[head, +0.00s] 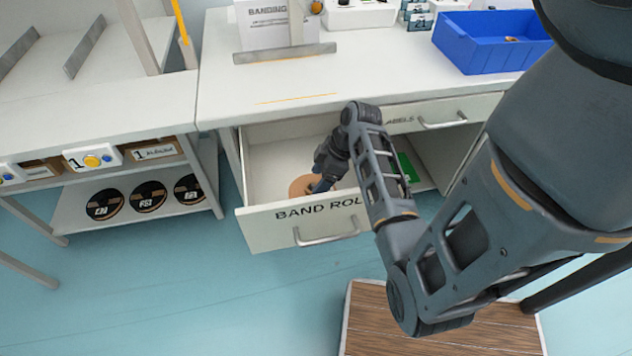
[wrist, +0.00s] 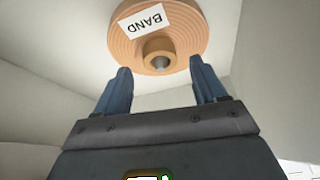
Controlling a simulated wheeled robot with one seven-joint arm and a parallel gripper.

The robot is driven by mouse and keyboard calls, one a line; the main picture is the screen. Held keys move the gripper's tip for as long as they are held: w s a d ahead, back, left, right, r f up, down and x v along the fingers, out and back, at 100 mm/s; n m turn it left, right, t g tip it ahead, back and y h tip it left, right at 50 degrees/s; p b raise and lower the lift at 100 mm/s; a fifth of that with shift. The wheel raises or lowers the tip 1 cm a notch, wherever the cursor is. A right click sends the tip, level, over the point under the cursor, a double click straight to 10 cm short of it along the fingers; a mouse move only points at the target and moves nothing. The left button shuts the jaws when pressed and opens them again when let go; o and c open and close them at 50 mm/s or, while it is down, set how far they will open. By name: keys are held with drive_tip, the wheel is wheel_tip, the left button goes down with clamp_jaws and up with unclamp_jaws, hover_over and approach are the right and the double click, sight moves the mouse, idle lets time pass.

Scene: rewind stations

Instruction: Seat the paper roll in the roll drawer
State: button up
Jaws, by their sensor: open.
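The paper roll (head: 300,186) is a tan disc that lies inside the open roll drawer (head: 262,229), whose front reads "BAND ROL" before my arm covers the rest. In the wrist view the roll (wrist: 190,45) shows a white "BAND" label and a raised centre hub with a grey hole. My gripper (wrist: 160,80) is open, its two blue fingers apart on either side of the hub's line. The fingers hold nothing, and the roll lies beyond their tips. In the head view my gripper (head: 318,184) reaches down into the drawer and hides part of the roll.
The white worktop (head: 370,75) above the drawer carries a blue bin (head: 490,42) and a metal bar (head: 285,53). A "LABELS" drawer (head: 440,113) is at the right. Black reels (head: 148,197) stand on a shelf at the left. A wooden platform (head: 440,330) lies on the floor in front.

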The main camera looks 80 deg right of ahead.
drive_tip(key=v, duration=0.9)
idle(0.3)
